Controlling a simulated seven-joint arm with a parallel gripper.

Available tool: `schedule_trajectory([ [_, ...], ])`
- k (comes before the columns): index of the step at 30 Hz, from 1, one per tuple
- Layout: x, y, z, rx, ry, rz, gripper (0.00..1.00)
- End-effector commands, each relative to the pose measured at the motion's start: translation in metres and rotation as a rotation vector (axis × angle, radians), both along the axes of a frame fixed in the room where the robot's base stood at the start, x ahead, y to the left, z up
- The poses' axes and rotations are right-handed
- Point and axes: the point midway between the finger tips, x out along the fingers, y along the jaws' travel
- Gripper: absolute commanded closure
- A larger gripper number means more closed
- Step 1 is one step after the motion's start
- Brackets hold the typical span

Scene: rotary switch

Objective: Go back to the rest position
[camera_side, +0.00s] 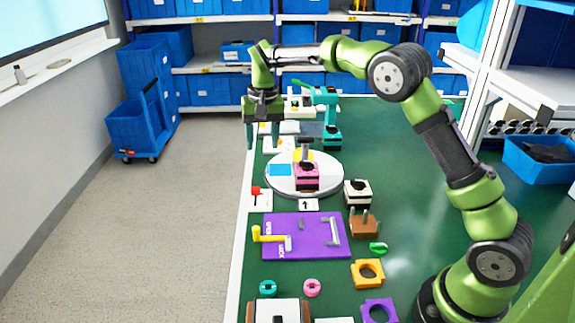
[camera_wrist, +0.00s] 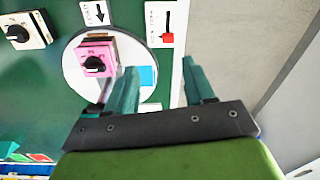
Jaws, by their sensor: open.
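My gripper (camera_side: 264,130) hangs at the end of my green arm, above the far left edge of the green table (camera_side: 410,130). In the wrist view its two teal fingers (camera_wrist: 162,90) stand apart with nothing between them. A pink rotary switch (camera_side: 306,178) with a black knob sits on a round white disc (camera_side: 275,184). It also shows in the wrist view (camera_wrist: 97,58), just beyond the left finger, apart from it. A white rotary switch (camera_side: 357,193) with a black knob stands right of the disc and is at the upper left of the wrist view (camera_wrist: 24,31).
A purple board (camera_side: 310,240) with a yellow handle (camera_side: 268,237) lies nearer the camera. A red lever switch (camera_side: 257,196) sits by the left table edge. A teal stand (camera_side: 330,120) is right of my gripper. Orange (camera_side: 368,281) and purple (camera_side: 379,311) pieces lie in front.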

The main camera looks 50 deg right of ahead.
Motion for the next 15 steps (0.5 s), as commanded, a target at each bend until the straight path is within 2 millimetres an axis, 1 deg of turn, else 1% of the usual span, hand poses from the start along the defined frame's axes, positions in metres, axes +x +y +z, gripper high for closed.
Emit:
schedule_trajectory([
  [1,-0.016,0.001,0.013,0.014,-0.028,0.023,0.47],
  [5,-0.059,0.007,0.037,0.045,-0.103,0.086,0.47],
  [6,-0.074,0.009,0.044,0.052,-0.129,0.102,0.47],
  [8,-0.096,0.012,0.052,0.063,-0.168,0.124,0.47],
  [10,-0.124,0.016,0.060,0.073,-0.214,0.149,0.47],
  [14,-0.176,0.023,0.068,0.083,-0.299,0.187,0.47],
  [15,-0.192,0.025,0.068,0.084,-0.327,0.198,0.47],
])
